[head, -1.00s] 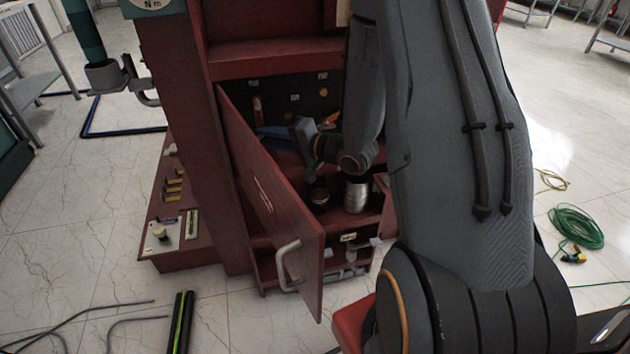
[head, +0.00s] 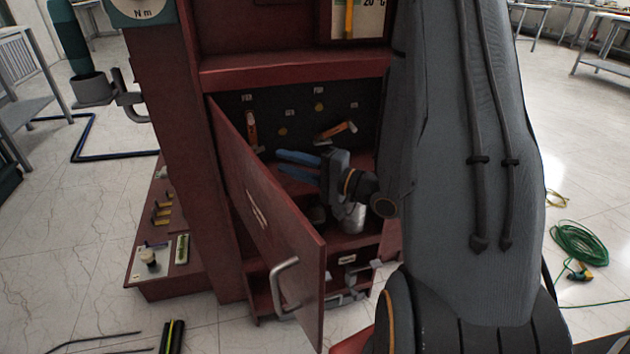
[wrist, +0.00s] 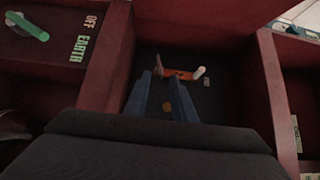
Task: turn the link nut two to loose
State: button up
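My gripper (head: 282,164) has two blue fingers and reaches into the open red cabinet (head: 300,75), above its shelf. In the wrist view the fingers of my gripper (wrist: 164,82) stand apart with nothing held between them. An orange tool with a pale end (wrist: 182,73) shows beyond the fingertips against the dark back panel. It looks like the tilted orange tool (head: 338,131) in the head view. A second orange-handled tool (head: 252,130) hangs to its left. I cannot make out link nut two in either view.
The cabinet door (head: 268,215) stands open, left of my arm. A silver cylinder (head: 353,217) stands on the shelf below my gripper. In the wrist view, red walls flank the opening, with a green handle (wrist: 27,26) at the left. A green cable coil (head: 579,243) lies on the right floor.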

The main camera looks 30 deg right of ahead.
jog(key=shift+w+f+n+g+h+p, duration=0.15)
jog(key=shift+w+n+g+h+p, duration=0.55)
jog(key=shift+n+h+p, duration=0.4)
jog(key=shift+w+d+n+g+h+p, duration=0.25)
jog(key=shift+g+h+p, duration=0.2)
jog(key=shift+h, duration=0.45)
jog(key=shift+s+d+n+g+h+p, duration=0.2)
jog(key=shift+d+n+g+h+p, duration=0.4)
jog(key=shift+h, duration=0.4)
jog(key=shift+s+d+r+n+g+h+p, duration=0.15)
jog(key=shift+s+r+n+g+h+p, duration=0.15)
jog(key=shift+s+n+g+h+p, duration=0.25)
jog(key=s+a+r+n+g+h+p, duration=0.1)
jog(key=s+a+r+n+g+p, duration=0.1)
jog(key=s, duration=0.6)
jog(key=s+a+r+n+g+h+p, duration=0.1)
jog(key=s+a+r+n+g+p, duration=0.1)
jog(key=s, duration=0.6)
jog(key=s+a+r+n+g+h+p, duration=0.1)
jog(key=s+a+r+n+g+p, duration=0.1)
jog(key=s+r+g, duration=0.4)
jog(key=s+a+r+p, duration=0.1)
jog(key=s+p, duration=0.1)
jog(key=shift+a+r+p, duration=0.15)
jog(key=shift+r+p, duration=0.15)
jog(key=shift+p, duration=0.05)
